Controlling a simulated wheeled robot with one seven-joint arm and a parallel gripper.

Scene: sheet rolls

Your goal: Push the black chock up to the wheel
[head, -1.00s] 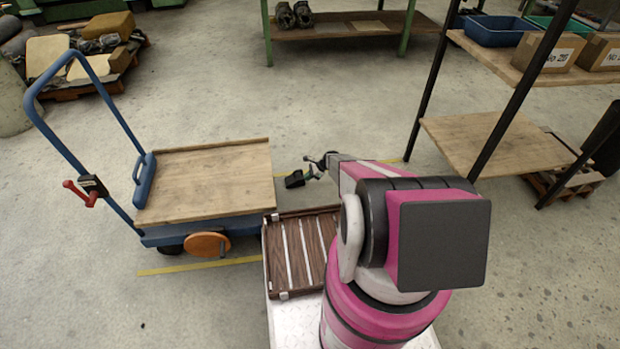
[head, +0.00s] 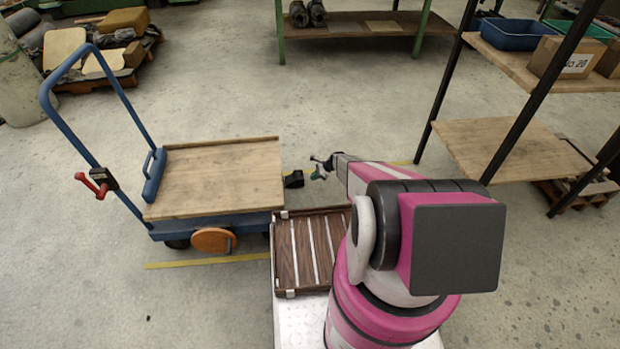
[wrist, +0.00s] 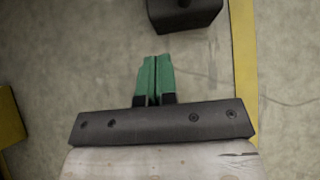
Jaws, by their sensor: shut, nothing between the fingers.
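The black chock (head: 293,179) sits on the floor just off the right end of the flat trolley (head: 225,180). It shows cut off at the top of the wrist view (wrist: 184,14), with a knob on it. My gripper (head: 318,174) is low, to the right of the chock. Its green fingers (wrist: 155,78) are shut together with nothing between them and point toward the chock. A gap shows between fingertips and chock in the wrist view. An orange wheel (head: 213,240) shows on the trolley's near side; any wheel beside the chock is hidden by the deck.
Yellow floor lines (head: 205,261) run by the trolley; one also shows in the wrist view (wrist: 244,70). My base's slatted tray is close to the trolley's near right corner. A shelf rack (head: 500,145) stands to the right. Open floor lies behind the chock.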

